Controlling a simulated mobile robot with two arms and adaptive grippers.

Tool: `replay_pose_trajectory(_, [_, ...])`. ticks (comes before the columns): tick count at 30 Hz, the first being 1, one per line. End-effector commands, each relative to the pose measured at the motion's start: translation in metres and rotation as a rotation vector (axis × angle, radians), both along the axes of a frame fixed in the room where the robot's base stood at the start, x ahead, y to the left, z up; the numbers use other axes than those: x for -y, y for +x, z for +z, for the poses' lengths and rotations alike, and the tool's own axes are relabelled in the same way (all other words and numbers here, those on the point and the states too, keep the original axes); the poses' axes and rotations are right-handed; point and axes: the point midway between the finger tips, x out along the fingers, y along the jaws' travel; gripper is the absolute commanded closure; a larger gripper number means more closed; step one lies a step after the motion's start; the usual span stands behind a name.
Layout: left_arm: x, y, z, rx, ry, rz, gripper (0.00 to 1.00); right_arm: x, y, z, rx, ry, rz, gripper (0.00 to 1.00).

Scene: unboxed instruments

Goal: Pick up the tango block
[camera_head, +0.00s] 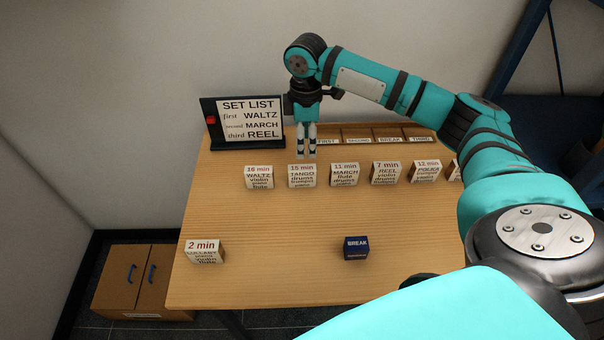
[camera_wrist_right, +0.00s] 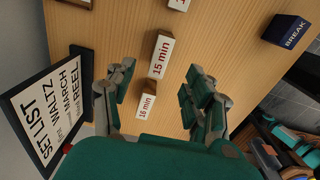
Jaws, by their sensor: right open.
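The tango block (camera_head: 302,175) is a small white-faced block marked "15 min TANGO" in the row on the wooden table. It also shows in the right wrist view (camera_wrist_right: 161,55), between and beyond my fingers. My right gripper (camera_head: 307,155) points down just behind and above the tango block in the head view. In the right wrist view its fingers (camera_wrist_right: 160,98) are spread wide with nothing between the tips, and the block stands apart from them. My left gripper is not in view.
The waltz block (camera_head: 259,177) and march block (camera_head: 345,174) flank the tango block closely. A set list board (camera_head: 247,120) stands behind left, beside a labelled slot rack (camera_head: 375,136). A lullaby block (camera_head: 204,251) and blue break block (camera_head: 356,248) sit nearer.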

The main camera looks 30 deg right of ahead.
Motion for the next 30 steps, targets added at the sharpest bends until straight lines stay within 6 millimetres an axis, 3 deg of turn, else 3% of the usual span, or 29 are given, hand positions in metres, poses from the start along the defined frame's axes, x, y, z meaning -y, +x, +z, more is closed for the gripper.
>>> replay_pose_trajectory(4, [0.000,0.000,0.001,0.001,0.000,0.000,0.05,0.000,0.000,-0.029,-0.002,-0.001,-0.001,0.46])
replay_pose_trajectory(14, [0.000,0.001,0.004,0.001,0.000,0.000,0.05,-0.003,0.000,-0.056,-0.001,0.000,0.000,0.46])
replay_pose_trajectory(21, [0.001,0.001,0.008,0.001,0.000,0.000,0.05,-0.009,0.000,-0.091,-0.001,0.000,-0.001,0.46])
replay_pose_trajectory(30, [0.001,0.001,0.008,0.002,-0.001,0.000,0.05,-0.009,0.000,-0.099,0.001,-0.001,0.000,0.46])
